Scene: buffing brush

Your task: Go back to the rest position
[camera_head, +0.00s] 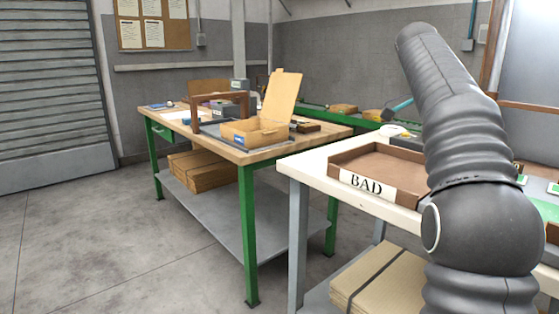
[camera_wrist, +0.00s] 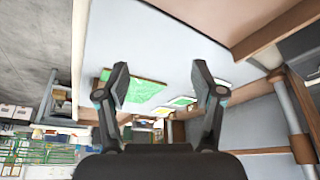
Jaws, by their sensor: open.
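My gripper (camera_wrist: 163,88) shows in the wrist view with its two dark fingers spread wide apart and nothing between them. Beyond the fingers, the wrist view shows a pale surface with a green panel (camera_wrist: 139,89) on it, seen tilted. In the head view my arm rises on the right side and hides part of the white table; my gripper cannot be made out there. No buffing brush can be made out for sure in either view.
A white table (camera_head: 313,168) carries a brown tray marked BAD (camera_head: 367,185), close to my arm. A wooden workbench (camera_head: 240,154) with green legs holds an open cardboard box (camera_head: 253,132). Flat cardboard (camera_head: 203,170) lies on its lower shelf. The floor at left is clear.

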